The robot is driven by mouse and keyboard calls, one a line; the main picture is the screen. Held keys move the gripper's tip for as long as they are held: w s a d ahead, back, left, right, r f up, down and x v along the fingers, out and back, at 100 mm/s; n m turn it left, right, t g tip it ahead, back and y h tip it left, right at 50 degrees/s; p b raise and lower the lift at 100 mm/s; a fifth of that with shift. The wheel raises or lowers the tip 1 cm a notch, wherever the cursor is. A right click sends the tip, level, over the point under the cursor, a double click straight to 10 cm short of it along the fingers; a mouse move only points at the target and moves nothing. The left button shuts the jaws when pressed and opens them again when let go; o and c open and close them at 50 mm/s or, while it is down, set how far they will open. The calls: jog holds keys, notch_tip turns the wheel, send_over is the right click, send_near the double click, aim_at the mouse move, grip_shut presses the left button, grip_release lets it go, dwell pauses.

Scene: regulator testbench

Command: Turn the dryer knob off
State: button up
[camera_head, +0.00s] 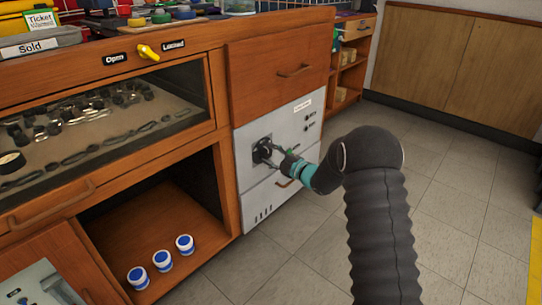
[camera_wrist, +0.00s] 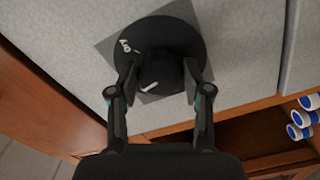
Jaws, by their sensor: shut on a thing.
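The dryer knob (camera_wrist: 160,74) is black and round with a white pointer line, on a round black dial with small white marks. It is mounted on the grey front panel (camera_head: 300,125) of the dryer. In the wrist view my gripper (camera_wrist: 158,78) has one finger on each side of the knob, shut on it. In the head view my gripper (camera_head: 274,156) reaches the dark dial (camera_head: 262,149) from the right. The fingers and arm hide part of the knob there. The dial's lettering is too small to read surely.
A wooden cabinet with a glass-topped drawer (camera_head: 100,125) and a yellow latch (camera_head: 147,52) stands left. White-and-blue jars (camera_head: 162,260) sit in the open shelf below it. A wooden drawer (camera_head: 280,65) is above the dryer. The tiled floor (camera_head: 450,225) to the right is clear.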

jog(key=n, duration=0.5)
jog(key=shift+s+a+n, duration=0.1)
jog(key=shift+a+n, duration=0.1)
jog(key=shift+n, duration=2.3)
jog(key=o, duration=1.2)
jog(key=shift+a, duration=0.15)
jog(key=shift+c, duration=0.2)
jog(key=shift+d, duration=0.25)
jog(key=shift+s+d+r, duration=0.1)
jog(key=shift+d, duration=0.25)
jog(key=v, duration=1.1)
jog(key=shift+s, duration=0.25)
